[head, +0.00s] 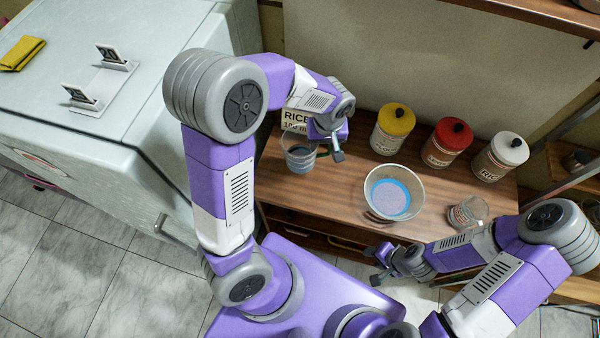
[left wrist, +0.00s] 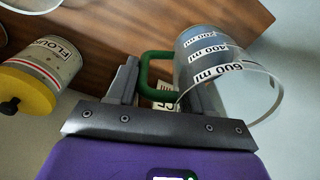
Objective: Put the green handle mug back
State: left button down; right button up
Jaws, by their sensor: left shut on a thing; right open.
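The green handle mug (head: 298,158) is a clear measuring cup with ml marks. It is at the left end of the wooden counter in the head view, and it looks upright. Whether its base touches the counter is hard to tell. My left gripper (head: 335,146) is at its right side, shut on the green handle. In the left wrist view the green handle (left wrist: 147,72) lies between the fingers of my left gripper (left wrist: 158,88), with the clear mug body (left wrist: 232,88) to the right. My right gripper (head: 377,263) is open and empty at the counter's front edge.
A bowl with blue contents (head: 369,207) stands mid-counter, with a clear glass (head: 467,212) to its right. Canisters with yellow (head: 388,140), red (head: 440,156) and white (head: 492,170) lids stand behind. A RICE label (head: 295,118) is behind the mug. A pale cabinet (head: 130,120) stands left.

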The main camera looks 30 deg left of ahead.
aim_at(307, 151)
pick_arm(q)
jog(key=shift+w+r+n, duration=0.1)
jog(key=shift+r+n, duration=0.2)
jog(key=shift+r, duration=0.1)
notch_tip(307, 151, down, 10)
jog(key=shift+r+b, duration=0.1)
jog(key=shift+b, duration=0.65)
jog(key=shift+c, duration=2.2)
grip_release()
